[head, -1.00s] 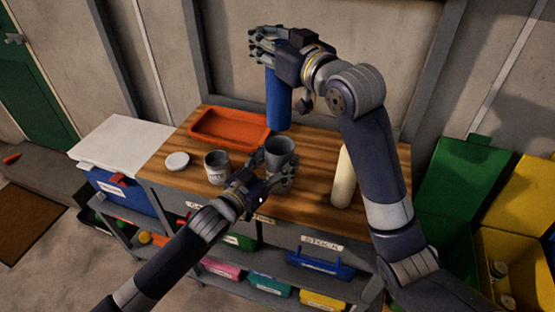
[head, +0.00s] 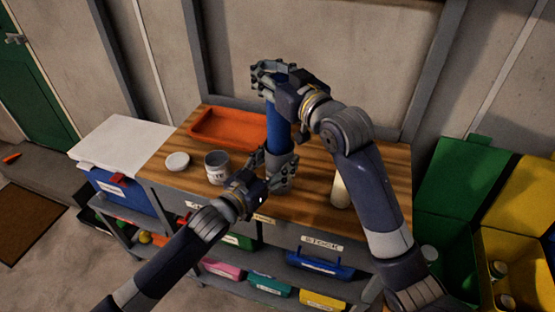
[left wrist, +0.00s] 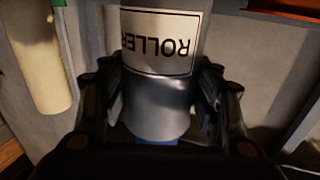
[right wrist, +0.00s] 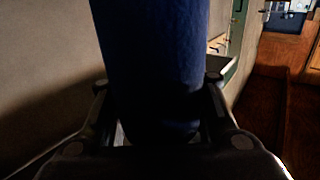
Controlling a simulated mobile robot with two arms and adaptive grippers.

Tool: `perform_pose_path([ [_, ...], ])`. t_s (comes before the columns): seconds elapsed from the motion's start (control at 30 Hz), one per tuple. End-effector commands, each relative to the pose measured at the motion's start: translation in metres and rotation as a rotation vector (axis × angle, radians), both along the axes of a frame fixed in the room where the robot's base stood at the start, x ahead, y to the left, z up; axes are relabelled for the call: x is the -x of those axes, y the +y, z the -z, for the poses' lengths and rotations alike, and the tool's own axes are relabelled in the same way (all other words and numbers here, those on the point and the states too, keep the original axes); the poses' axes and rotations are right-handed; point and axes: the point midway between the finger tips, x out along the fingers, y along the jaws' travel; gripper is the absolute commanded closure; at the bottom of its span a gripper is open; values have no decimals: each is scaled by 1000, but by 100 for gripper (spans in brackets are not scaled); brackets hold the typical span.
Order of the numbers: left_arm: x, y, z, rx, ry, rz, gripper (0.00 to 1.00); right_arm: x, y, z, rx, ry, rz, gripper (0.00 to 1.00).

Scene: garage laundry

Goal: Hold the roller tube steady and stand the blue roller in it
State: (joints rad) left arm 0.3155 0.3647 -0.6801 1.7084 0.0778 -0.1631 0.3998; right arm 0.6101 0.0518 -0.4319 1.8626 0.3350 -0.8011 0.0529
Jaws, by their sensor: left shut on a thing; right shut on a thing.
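The blue roller (head: 279,132) hangs upright below my right gripper (head: 272,82), which is shut on its upper part. The right wrist view shows the roller (right wrist: 150,55) between both fingers. The grey roller tube (head: 281,184) stands on the wooden bench top, and my left gripper (head: 278,170) is shut around it from the front. In the left wrist view the tube (left wrist: 165,95) shows its ROLLER label upside down between the fingers.
A grey labelled can (head: 216,168) and a white lid (head: 177,161) stand left of the tube. An orange tray (head: 205,140) lies behind them. A cream roll (head: 340,192) stands to the right, partly behind my right arm. The bench top (head: 310,165) between is clear.

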Motion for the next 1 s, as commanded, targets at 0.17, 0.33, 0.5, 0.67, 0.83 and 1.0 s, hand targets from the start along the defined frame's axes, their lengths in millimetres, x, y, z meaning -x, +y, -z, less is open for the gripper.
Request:
perform_pose_path([
  [0.17,0,0,0,-1,1,0,66,0,-1,13,1,1,1,100],
  [0.33,0,0,0,-1,1,0,66,0,0,23,0,0,1,100],
  [0.5,0,0,0,-1,1,0,66,0,0,28,0,0,0,100],
  [0.67,0,0,0,-1,1,0,66,0,0,28,-1,-1,0,100],
  [0.83,0,0,0,-1,1,0,66,0,0,27,-1,-1,0,45],
  [1.0,0,0,0,-1,1,0,66,0,0,27,-1,-1,0,38],
])
